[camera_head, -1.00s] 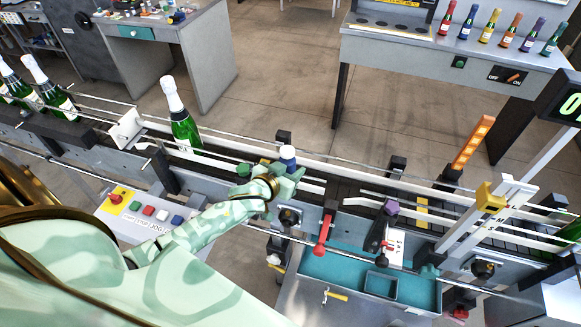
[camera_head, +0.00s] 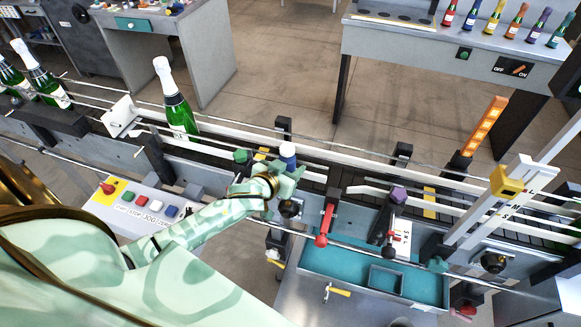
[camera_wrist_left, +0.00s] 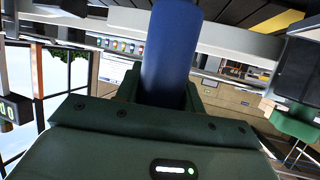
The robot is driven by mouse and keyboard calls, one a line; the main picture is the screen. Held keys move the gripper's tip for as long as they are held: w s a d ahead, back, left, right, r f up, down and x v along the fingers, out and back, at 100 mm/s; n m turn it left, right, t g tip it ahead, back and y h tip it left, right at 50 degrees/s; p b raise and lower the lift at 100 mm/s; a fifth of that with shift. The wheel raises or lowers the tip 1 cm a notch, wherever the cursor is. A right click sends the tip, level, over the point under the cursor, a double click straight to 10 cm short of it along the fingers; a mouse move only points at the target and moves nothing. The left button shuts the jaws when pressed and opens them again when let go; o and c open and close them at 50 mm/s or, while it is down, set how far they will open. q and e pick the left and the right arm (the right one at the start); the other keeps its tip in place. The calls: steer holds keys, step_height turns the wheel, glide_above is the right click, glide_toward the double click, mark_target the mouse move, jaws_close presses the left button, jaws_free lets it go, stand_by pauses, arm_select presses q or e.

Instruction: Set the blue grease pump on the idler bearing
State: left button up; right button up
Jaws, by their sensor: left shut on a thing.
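The blue grease pump (camera_head: 287,155) is a blue cylinder with a white top, standing about upright in my left gripper (camera_head: 284,176) above the near side of the conveyor. In the left wrist view the blue cylinder (camera_wrist_left: 168,55) rises from between the dark green jaws (camera_wrist_left: 160,97), which are shut on it. Its lower end is hidden by the gripper. A dark round fitting (camera_head: 290,208) on the conveyor's near side, just below the gripper, may be the idler bearing; I cannot tell for sure. My right gripper is out of view.
A green bottle (camera_head: 178,105) stands on the conveyor to the left. A red-handled lever (camera_head: 324,225) and a purple-topped knob (camera_head: 398,196) are right of the gripper. A teal tray (camera_head: 340,262) lies below. A button panel (camera_head: 140,205) is at lower left.

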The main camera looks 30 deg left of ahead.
arm_select(q)
steer(key=shift+s+f+b, duration=0.15)
steer(key=shift+f+b, duration=0.65)
steer(key=shift+f, duration=0.5)
steer(key=shift+w+f+b, duration=0.2)
steer(key=shift+f+b, duration=0.1)
steer(key=shift+f, duration=0.3)
steer(key=o, duration=1.2)
steer(key=shift+o, duration=0.3)
steer(key=shift+s, duration=0.1)
steer(key=shift+s, duration=0.1)
steer(key=p+v, duration=0.1)
steer(key=v, duration=1.5)
steer(key=shift+r, duration=0.15)
